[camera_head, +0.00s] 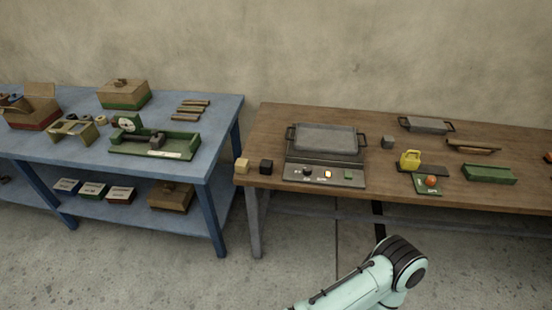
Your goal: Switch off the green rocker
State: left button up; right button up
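A dark device (324,178) with a flat grey top stands on the brown table (278,128), near its front edge. Its front panel carries dark knobs, a glowing orange-white spot (328,174) and a small green part (348,174) at the right. The green part is the likely green rocker. It is too small to tell which way it is tipped. Neither gripper is in view. Only a pale mint arm section of mine shows at the bottom, in front of the table and apart from it.
A small green plate (422,188) with an orange knob (431,181) lies right of the device, by a yellow can-like object (410,159). A black cube (266,166) and a tan cube (242,165) stand left. A blue table (215,130) with several items is farther left.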

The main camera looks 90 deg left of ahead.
aim_at(347, 175)
jog(key=u, duration=2.7)
